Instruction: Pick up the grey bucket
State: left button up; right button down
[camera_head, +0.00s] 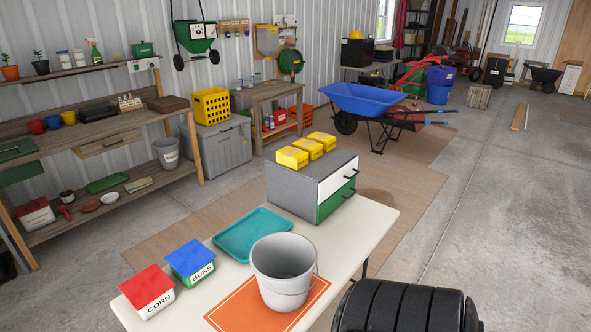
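A grey bucket (284,285) stands upright and open on an orange mat (241,306) on the pale table (371,218) in front of me. Its thin wire handle hangs down at its right side, and its inside looks empty. A second, smaller grey bucket (167,153) stands far off on the wooden bench's lower shelf at the left. Neither of my grippers shows in the head view, so nothing is seen touching the bucket.
A teal tray (252,234) lies behind the bucket. Red CORN (148,291) and blue-topped BUNS (191,262) boxes stand left of it. A grey drawer unit (291,190) bearing yellow boxes stands at the table's back. A black ridged object (405,309) fills the bottom right.

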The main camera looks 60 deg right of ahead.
aim_at(283, 264)
jog(key=z, duration=1.85)
jog(key=i+l+u, duration=0.2)
jog(key=l, duration=0.2)
jog(key=i+l+u, duration=0.2)
jog(key=l, duration=0.2)
jog(key=l+u, duration=0.2)
jog(key=l, duration=0.25)
